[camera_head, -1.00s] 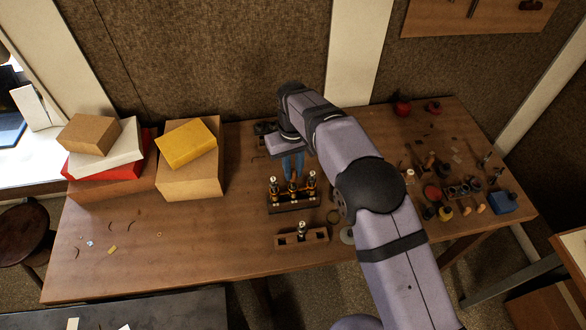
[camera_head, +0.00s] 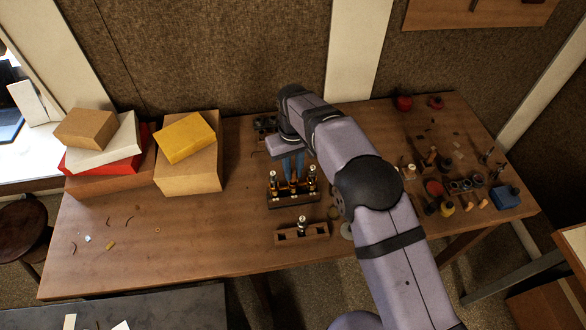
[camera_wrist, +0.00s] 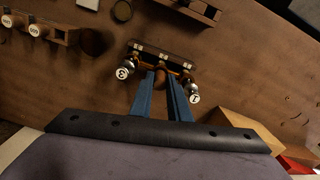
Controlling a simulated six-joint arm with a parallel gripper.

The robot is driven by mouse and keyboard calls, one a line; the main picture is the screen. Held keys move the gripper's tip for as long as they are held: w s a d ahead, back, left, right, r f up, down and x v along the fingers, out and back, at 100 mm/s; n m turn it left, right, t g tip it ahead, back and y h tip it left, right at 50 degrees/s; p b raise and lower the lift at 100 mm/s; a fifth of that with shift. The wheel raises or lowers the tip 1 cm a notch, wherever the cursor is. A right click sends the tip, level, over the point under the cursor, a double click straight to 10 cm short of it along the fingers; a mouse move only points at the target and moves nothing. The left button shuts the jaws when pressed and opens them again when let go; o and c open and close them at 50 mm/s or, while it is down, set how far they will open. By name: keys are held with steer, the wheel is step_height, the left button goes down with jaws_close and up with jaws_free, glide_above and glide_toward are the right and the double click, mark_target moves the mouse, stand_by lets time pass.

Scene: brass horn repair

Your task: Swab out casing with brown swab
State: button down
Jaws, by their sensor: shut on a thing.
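A dark wooden stand carries a brass valve casing cluster (camera_wrist: 184,66) with pale-topped valves at both sides, numbered 3 (camera_wrist: 123,72) and 1 (camera_wrist: 194,98) in the wrist view. In the head view the stand (camera_head: 293,203) is near the table's middle. My gripper (camera_wrist: 160,78) has its blue fingers over the cluster's middle, between the two numbered valves. It is shut on a small brown piece, which looks like the brown swab (camera_wrist: 161,73). The swab's lower end is hidden, so I cannot tell how deep it is in the casing.
Stacked boxes (camera_head: 188,178) fill the left back. Several small tools and a blue container (camera_head: 505,197) lie at the right. The left front of the table (camera_head: 195,245) is mostly clear.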

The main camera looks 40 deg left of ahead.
steer(key=shift+r, duration=0.2)
steer(key=shift+r+p, duration=1.05)
steer(key=shift+r, duration=0.3)
steer(key=shift+f, duration=0.2)
steer(key=shift+f+b, duration=0.85)
steer(key=shift+f, duration=0.5)
steer(key=shift+r+p, duration=1)
steer(key=shift+r, duration=0.55)
step_height(320, 180, up, 8)
steer(key=shift+r, duration=0.25)
